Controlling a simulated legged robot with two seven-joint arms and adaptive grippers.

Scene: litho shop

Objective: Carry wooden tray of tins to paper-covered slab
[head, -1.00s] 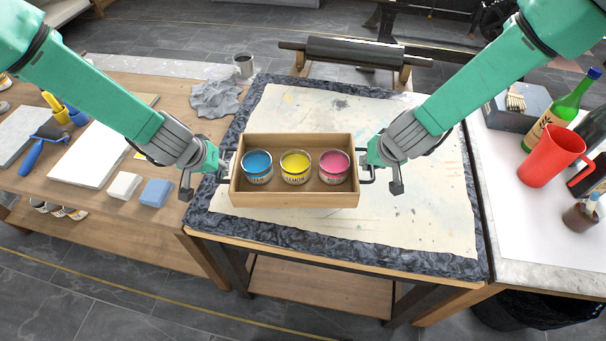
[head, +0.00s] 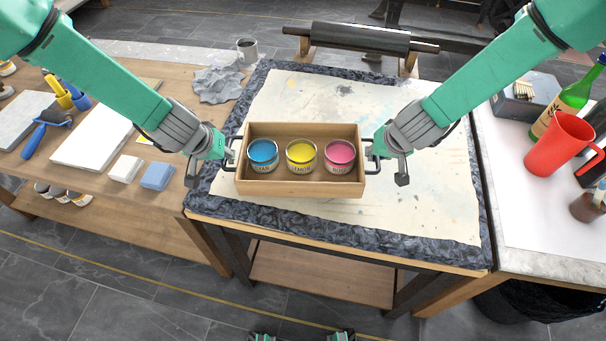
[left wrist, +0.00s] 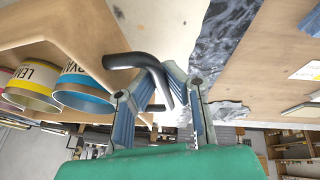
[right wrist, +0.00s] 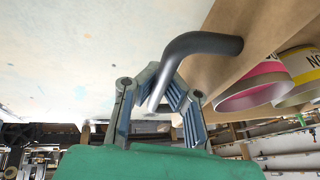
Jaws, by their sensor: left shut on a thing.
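The open wooden tray (head: 300,188) is level over the front part of the paper-covered slab (head: 425,215). I cannot tell whether it touches the paper. It holds a blue tin (head: 263,157), a yellow tin (head: 300,157) and a pink tin (head: 339,157), all upright in a row. My left gripper (head: 232,154) is shut on the tray's dark left handle (left wrist: 135,62). My right gripper (head: 372,152) is at the other end, with its fingers closed around the dark right handle (right wrist: 200,45). The paper beneath the tray is hidden.
A wooden bench (head: 185,75) on the left holds a white block (head: 125,168), a blue block (head: 157,176) and a crumpled grey cloth (head: 217,85). A side table on the right holds a red jug (head: 560,145) and a green bottle (head: 565,105). Paper behind the tray is clear.

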